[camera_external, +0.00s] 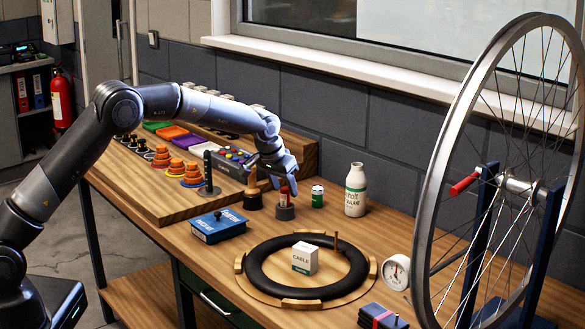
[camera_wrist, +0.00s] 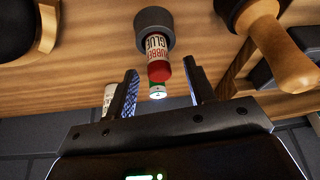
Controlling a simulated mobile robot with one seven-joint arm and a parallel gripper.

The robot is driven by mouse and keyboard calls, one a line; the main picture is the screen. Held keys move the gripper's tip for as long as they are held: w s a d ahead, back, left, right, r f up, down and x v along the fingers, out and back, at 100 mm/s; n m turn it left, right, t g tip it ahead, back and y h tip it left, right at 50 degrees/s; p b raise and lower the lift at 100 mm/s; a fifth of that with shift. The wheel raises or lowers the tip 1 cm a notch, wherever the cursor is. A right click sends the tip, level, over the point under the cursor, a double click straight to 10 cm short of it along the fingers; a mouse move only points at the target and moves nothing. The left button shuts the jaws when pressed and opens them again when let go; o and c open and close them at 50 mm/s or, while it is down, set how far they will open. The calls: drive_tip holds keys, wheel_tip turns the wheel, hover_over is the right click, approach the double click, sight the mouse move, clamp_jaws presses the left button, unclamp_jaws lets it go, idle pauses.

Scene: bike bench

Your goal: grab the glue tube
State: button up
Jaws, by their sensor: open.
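The glue tube (camera_external: 284,194) stands in a dark round holder (camera_external: 285,212) on the bench. In the wrist view the tube (camera_wrist: 155,45) shows a white "RUBBER GLUE" label and a red end, with the grey holder (camera_wrist: 154,20) at its other end. My gripper (camera_external: 281,172) is just above the tube in the external view. In the wrist view my gripper (camera_wrist: 161,70) is open, its two fingers apart, with the tube's red end at the gap between the fingertips. I cannot tell how deep the tube is between the fingers.
A wooden-handled tool (camera_external: 254,190) stands close left of the holder. A blue box (camera_external: 217,226) and a tyre (camera_external: 262,270) around a cable box (camera_external: 305,258) lie in front.

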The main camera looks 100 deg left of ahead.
drive_tip(key=shift+x, duration=0.85)
drive_tip(key=c, duration=1.1)
